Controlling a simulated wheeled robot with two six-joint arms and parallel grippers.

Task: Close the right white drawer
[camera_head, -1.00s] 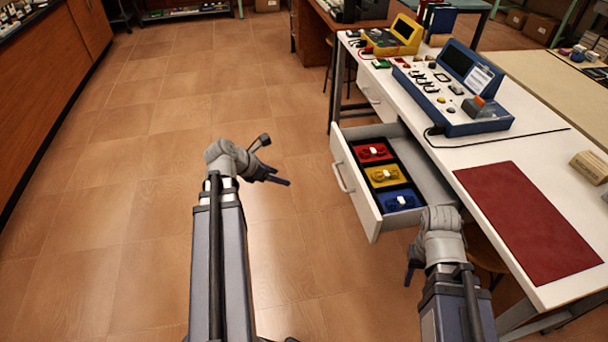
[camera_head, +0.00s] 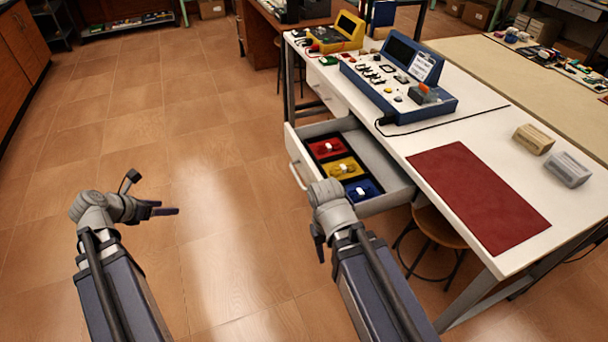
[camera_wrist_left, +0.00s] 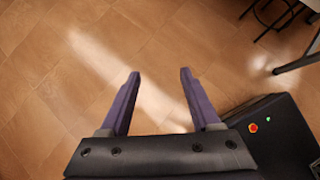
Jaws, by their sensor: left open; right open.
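The right white drawer (camera_head: 298,160) is pulled out from the white table in the head view. It holds red, yellow and blue trays with small items in them. Its front faces left and carries a bar handle (camera_head: 297,176). My right gripper (camera_head: 318,243) is just in front of the drawer's near end in the picture, and I cannot tell whether it touches it. Its fingers hang down and look empty. My left gripper (camera_head: 158,203) is open and empty over the floor, well left of the drawer. Its spread fingers (camera_wrist_left: 160,90) also show in the left wrist view.
The white table (camera_head: 470,130) carries a blue console (camera_head: 400,85), a yellow case (camera_head: 338,35) and a red mat (camera_head: 475,195). Another white drawer (camera_head: 327,92) beyond is shut. A round stool (camera_head: 435,226) stands under the table. The floor at left is clear.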

